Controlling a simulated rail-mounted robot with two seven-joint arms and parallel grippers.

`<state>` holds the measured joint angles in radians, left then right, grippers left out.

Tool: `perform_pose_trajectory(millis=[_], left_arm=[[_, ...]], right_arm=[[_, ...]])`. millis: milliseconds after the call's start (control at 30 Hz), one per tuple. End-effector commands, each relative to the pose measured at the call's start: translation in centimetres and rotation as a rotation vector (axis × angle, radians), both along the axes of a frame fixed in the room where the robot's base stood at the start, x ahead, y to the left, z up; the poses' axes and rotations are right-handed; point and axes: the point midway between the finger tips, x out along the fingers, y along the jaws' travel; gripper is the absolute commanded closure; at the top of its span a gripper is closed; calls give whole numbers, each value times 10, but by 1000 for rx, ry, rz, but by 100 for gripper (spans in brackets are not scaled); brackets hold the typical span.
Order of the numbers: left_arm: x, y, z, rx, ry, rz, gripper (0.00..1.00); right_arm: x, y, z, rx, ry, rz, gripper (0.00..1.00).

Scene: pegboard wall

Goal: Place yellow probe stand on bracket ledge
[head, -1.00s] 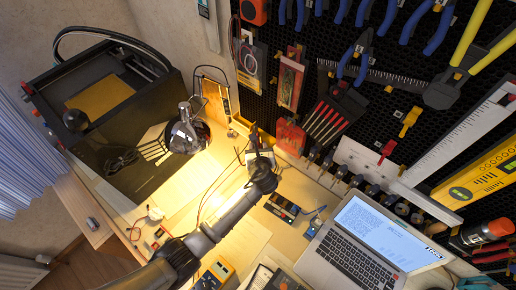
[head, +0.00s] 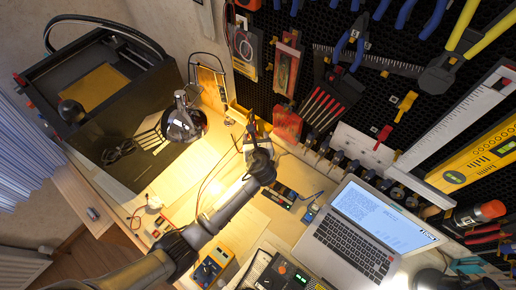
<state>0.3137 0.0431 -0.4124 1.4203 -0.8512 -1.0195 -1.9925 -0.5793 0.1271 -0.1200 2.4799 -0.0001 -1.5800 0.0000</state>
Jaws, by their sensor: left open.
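My left arm reaches in from the bottom left over the lit workbench. Its gripper (head: 257,138) is at the back of the bench, below the pegboard, with its fingers pointing away from me. The gripper is open; the wrist hides much of the space between the fingers. A small yellow piece (head: 250,120), possibly the yellow probe stand, shows just beyond the fingertips; I cannot tell whether they touch it. A white plate (head: 362,146) on the pegboard to the right may be the bracket ledge, but I cannot tell for sure. My right gripper is out of view.
An open laptop (head: 350,235) stands at the right of the bench. A lamp (head: 184,122) and a black printer-like box (head: 105,100) stand at the left. Tools hang on the pegboard (head: 290,60). Thin wires lie near my gripper.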

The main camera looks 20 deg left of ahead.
Motion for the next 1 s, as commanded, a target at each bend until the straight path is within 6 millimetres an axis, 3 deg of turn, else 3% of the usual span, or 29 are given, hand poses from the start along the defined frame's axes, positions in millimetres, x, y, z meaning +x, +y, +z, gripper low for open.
perform_pose_trajectory(millis=[200,500,1000], left_arm=[[-36,-19,18,-2,0,-1,36],[-69,-38,33,-1,-1,-1,36],[-82,-41,35,-24,-1,11,36]], right_arm=[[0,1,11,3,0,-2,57],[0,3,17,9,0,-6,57],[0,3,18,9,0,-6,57]])
